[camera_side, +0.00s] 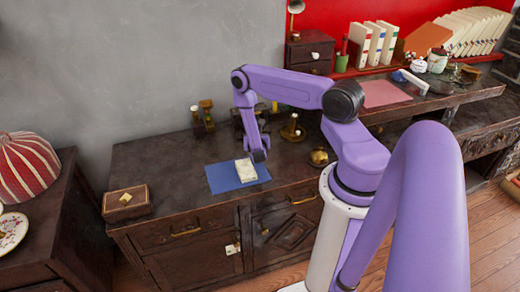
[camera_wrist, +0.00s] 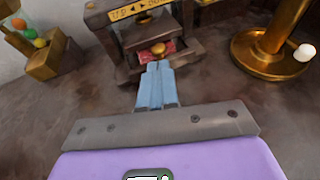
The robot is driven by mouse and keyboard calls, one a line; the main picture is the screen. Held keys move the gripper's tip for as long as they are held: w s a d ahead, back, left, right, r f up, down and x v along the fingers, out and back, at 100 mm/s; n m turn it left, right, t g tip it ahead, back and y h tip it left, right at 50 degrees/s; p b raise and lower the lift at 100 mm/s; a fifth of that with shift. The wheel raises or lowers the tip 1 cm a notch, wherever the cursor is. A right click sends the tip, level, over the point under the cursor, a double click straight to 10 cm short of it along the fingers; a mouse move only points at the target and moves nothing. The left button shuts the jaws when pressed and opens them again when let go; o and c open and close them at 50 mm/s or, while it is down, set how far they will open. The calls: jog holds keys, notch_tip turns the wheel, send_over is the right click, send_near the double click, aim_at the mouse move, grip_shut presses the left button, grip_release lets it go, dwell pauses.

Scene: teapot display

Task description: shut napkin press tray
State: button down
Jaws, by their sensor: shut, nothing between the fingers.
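The napkin press (camera_wrist: 145,25) is a dark wooden frame with a gold lettered strip across its top, in the upper middle of the wrist view. In its opening lies a red napkin (camera_wrist: 143,56) with a small brass knob (camera_wrist: 158,48) above it. The dark tray (camera_wrist: 122,73) is low in the opening; how far out it stands is hard to tell. My gripper (camera_wrist: 159,66) is shut and empty, its pale blue fingertips in front of the tray and overlapping it in view. Contact cannot be told. In the side view my gripper (camera_side: 260,155) is low over the cabinet top, and my arm largely hides the press.
A brass stand (camera_wrist: 270,55) is right of the press. A wooden holder with coloured balls (camera_wrist: 42,55) is at left.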

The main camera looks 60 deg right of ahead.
jog(key=v, duration=1.1)
jog(key=shift+s+a+f, duration=0.1)
jog(key=shift+a+f, duration=0.1)
jog(key=shift+a, duration=0.05)
jog(key=a+r+m+g+h, duration=0.15)
jog(key=a+r+m, duration=0.25)
jog(key=r, duration=0.5)
jog(key=a+r+m+g, duration=0.3)
jog(key=a+r, duration=0.1)
jog(key=r, duration=0.4)
jog(key=s+a+r+m+g+y, duration=0.1)
jog(key=s+a+r+m+y, duration=0.1)
jog(key=s+a+r+y, duration=0.3)
jog(key=s+a+r+m+g+y, duration=0.1)
jog(key=s+a+r+y, duration=0.5)
jog(key=s+a, duration=0.8)
jog(key=m+y, duration=0.1)
jog(key=y, duration=0.2)
jog(key=shift+s+a+g, duration=0.25)
jog(key=shift+a+g, duration=0.1)
jog(key=shift+a, duration=0.05)
